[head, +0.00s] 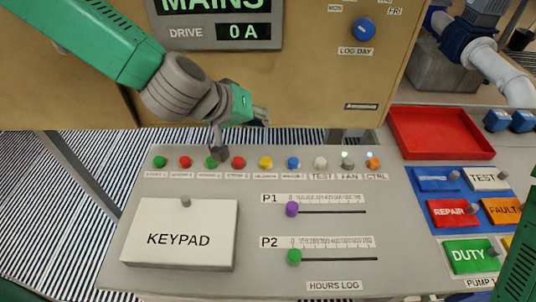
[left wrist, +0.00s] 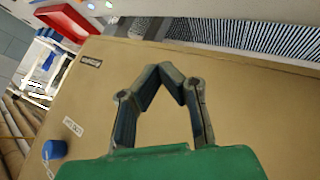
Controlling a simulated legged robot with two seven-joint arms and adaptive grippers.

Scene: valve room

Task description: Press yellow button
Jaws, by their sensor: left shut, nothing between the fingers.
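The yellow button (head: 265,162) is a small round cap in a row along the back of the grey console, between a red button and a blue one. My left gripper (head: 261,116) is above and behind that row, in front of the tan cabinet, apart from the yellow button. Its fingers point right in the head view. In the left wrist view the fingertips of my left gripper (left wrist: 166,70) meet, with nothing between them. The yellow button does not show in the left wrist view. My right gripper is not in view.
Green, red, blue, white and orange buttons (head: 373,163) flank the yellow one. A white KEYPAD box (head: 180,234) and two sliders sit in front. The tan cabinet (head: 310,90) with a blue LOG DAY knob (head: 364,30) stands behind. A red tray (head: 432,130) is at right.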

